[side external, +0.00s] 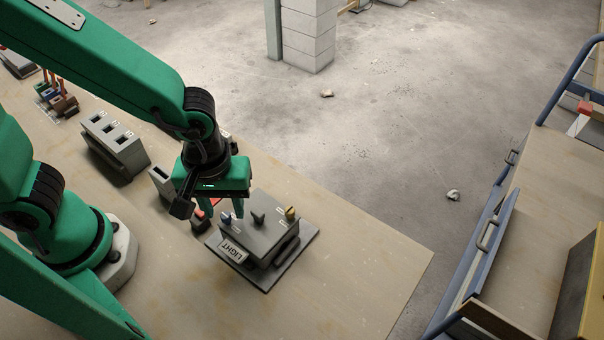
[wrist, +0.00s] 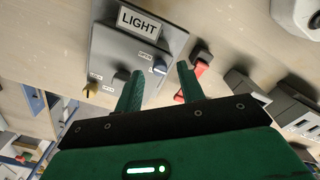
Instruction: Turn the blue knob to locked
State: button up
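The grey control box (side external: 255,245) with a LIGHT label stands on the bench and carries three knobs in a row. The blue knob (side external: 225,218) is at its left end in the side view, and it also shows in the wrist view (wrist: 160,67). A dark knob (side external: 258,216) is in the middle and a yellow knob (side external: 290,213) is at the right end. My gripper (side external: 224,212) is open, with its fingers pointing down over the blue knob. In the wrist view the blue knob appears between the fingertips, with a gap on each side. The small lettering beside it is hard to read.
A red-and-black part (wrist: 198,68) lies close beside the box, near one finger. A grey block with several slots (side external: 113,145) stands farther left on the bench. The bench (side external: 370,265) is clear to the right of the box. A blue-railed cart (side external: 490,225) stands beyond.

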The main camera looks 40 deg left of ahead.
jog(key=shift+f, duration=0.7)
grip_shut()
